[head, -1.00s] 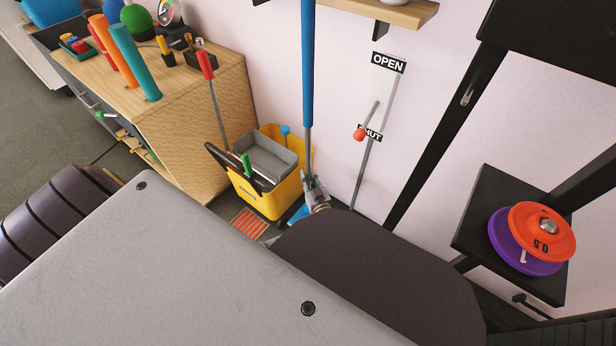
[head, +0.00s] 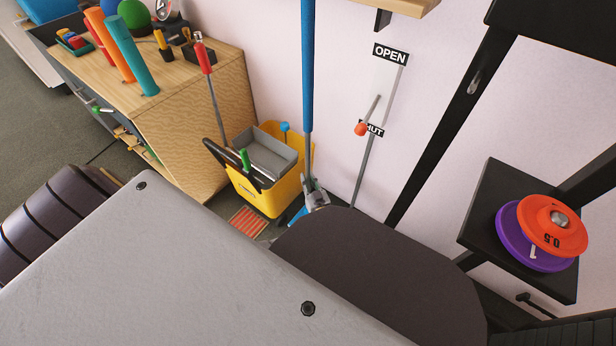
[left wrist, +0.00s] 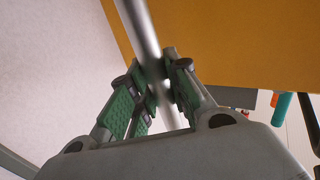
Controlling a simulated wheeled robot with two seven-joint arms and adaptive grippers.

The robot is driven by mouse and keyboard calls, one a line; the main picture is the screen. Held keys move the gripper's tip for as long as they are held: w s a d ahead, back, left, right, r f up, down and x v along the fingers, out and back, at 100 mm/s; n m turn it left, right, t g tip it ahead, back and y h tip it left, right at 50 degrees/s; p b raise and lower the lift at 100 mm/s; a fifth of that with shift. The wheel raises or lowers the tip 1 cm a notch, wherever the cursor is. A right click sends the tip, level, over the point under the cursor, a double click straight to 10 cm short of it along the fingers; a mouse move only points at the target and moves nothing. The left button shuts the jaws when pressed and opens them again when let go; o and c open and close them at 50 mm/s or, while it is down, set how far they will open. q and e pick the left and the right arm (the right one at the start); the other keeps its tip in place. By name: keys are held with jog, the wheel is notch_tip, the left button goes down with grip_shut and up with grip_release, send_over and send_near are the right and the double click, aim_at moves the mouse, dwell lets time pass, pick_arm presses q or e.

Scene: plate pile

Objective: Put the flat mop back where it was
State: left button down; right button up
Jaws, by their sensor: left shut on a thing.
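The flat mop (head: 308,70) stands nearly upright by the wall in the head view, with a long blue upper handle and a grey lower shaft. A blue part (head: 297,217) shows low down beside my gripper; the rest of the mop's foot is hidden behind my own body. My left gripper (head: 315,190) is shut on the grey shaft, low down, just right of the yellow bucket. In the left wrist view, the shaft (left wrist: 142,28) runs between the green-padded fingers (left wrist: 158,92). My right gripper is not in view.
The yellow mop bucket (head: 270,197) stands close left of the mop, before a wooden cabinet (head: 190,130). A lever with OPEN and SHUT labels (head: 390,54) is on the wall at right. A black rack with weight plates (head: 550,225) stands further right.

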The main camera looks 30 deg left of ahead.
pick_arm(q)
jog(key=c, duration=1.4)
grip_release()
jog(key=shift+f, duration=0.1)
jog(key=shift+o, duration=0.2)
